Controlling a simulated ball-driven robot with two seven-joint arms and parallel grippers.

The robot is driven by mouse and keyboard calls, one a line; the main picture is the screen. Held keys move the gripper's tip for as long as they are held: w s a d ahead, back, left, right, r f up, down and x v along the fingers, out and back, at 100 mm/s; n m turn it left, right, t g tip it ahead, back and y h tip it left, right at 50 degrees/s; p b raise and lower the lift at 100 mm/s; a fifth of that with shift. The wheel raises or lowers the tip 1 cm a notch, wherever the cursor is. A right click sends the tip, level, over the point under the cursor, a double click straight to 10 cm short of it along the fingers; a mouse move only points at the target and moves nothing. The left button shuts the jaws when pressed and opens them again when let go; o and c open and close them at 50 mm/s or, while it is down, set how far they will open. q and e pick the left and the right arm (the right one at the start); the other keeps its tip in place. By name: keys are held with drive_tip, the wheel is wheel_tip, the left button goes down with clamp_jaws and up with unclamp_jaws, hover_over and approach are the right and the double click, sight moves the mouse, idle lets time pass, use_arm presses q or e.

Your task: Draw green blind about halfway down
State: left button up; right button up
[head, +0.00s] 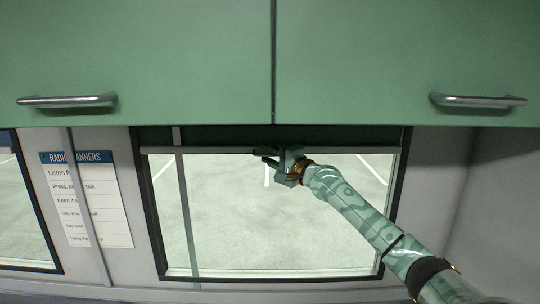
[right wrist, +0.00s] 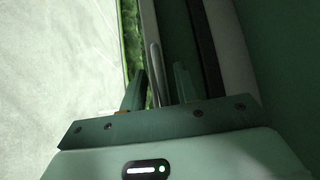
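The dark green blind (head: 220,136) shows as a short strip at the top of the window, under the cabinets. A pale rail (head: 200,150) runs along its lower edge. My right gripper (head: 264,155) is at the middle of this rail. In the right wrist view, the fingers of my right gripper (right wrist: 159,88) are apart, and a thin pale bar (right wrist: 153,50) runs between them with a gap to the right finger. I cannot tell whether the left finger touches the bar. The dark green blind (right wrist: 177,40) lies beside it. My left gripper is in neither view.
Green cabinet doors (head: 140,55) with metal handles (head: 68,101) overhang the window closely. A radio manners sign (head: 90,200) hangs on the wall at left. The window pane (head: 270,225) below the rail is clear, apart from my right arm crossing in front.

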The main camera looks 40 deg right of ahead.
drive_tip(key=shift+s, duration=0.1)
clamp_jaws()
wheel_tip(320, 180, down, 27)
drive_tip(key=b, duration=2.3)
drive_tip(key=shift+r, duration=0.1)
unclamp_jaws()
